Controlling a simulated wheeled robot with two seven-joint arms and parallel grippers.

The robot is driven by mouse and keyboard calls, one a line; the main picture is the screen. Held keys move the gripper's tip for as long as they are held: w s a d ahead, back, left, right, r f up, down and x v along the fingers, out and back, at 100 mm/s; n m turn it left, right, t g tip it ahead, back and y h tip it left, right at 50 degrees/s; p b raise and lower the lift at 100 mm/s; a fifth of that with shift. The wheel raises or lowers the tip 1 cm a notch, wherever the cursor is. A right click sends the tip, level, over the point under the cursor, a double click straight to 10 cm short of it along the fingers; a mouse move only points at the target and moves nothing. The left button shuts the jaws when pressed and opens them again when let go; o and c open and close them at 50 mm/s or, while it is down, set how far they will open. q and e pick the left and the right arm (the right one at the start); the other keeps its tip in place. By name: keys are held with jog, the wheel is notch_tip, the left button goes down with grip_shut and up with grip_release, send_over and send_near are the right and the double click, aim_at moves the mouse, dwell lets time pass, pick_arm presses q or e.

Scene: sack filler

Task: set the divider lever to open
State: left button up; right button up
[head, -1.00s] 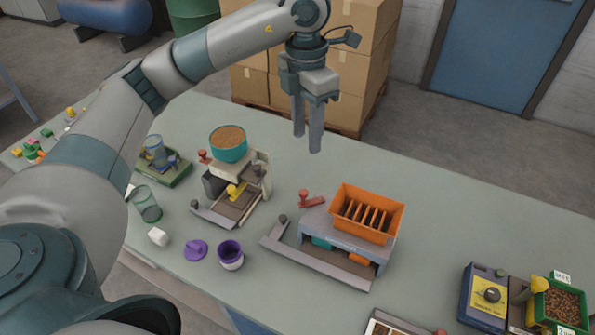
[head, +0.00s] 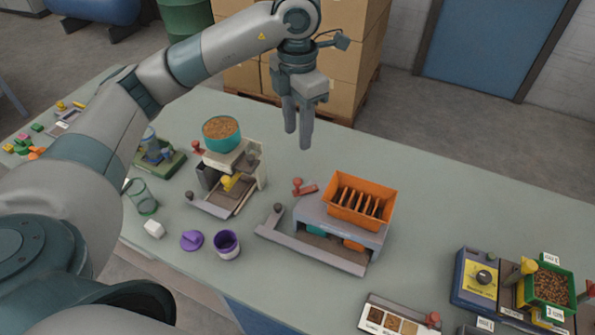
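The divider (head: 318,213) is a grey box on the table, with an orange slotted hopper (head: 374,190) on top and a long grey tray in front. A red lever (head: 304,188) sticks out at its left rear, its arm lying roughly level with a knob at the left end. My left gripper (head: 298,138) hangs above and behind the lever, fingers pointing down. The fingers stand slightly apart with nothing between them, and they do not touch the lever. My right gripper is out of view.
A machine with a teal bowl of grain (head: 221,133) and its own red lever (head: 197,147) stands left of the divider. The table behind the divider is clear.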

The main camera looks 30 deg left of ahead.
aim_at(298, 180)
pick_arm(q)
notch_tip(298, 180, down, 13)
jog(key=p, duration=0.5)
jog(key=shift+f+p, duration=0.3)
jog(key=shift+f, duration=0.45)
grip_shut()
